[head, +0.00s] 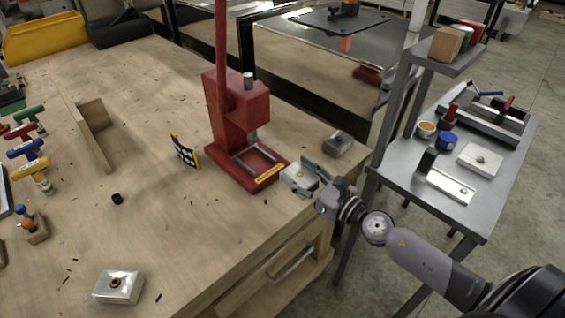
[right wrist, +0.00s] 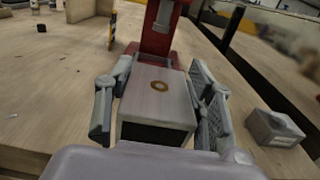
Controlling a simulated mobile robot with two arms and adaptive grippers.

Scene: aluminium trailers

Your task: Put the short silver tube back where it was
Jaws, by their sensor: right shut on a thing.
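I cannot make out a separate short silver tube in either view. A short silver cylinder (head: 248,80) sits on top of the red press (head: 223,160) and may be part of it. My right gripper (head: 311,176) is shut on a silver block (head: 297,178) at the bench's right edge, just in front of the press base. In the right wrist view the block (right wrist: 157,118) sits between the two fingers, a bronze ring with a dark hole in its top. Whether it touches the bench is hidden. My left gripper is not in view.
Another silver block with a bronze ring (head: 117,286) lies at the bench's front left. A grey metal cart (head: 470,215) is at right.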

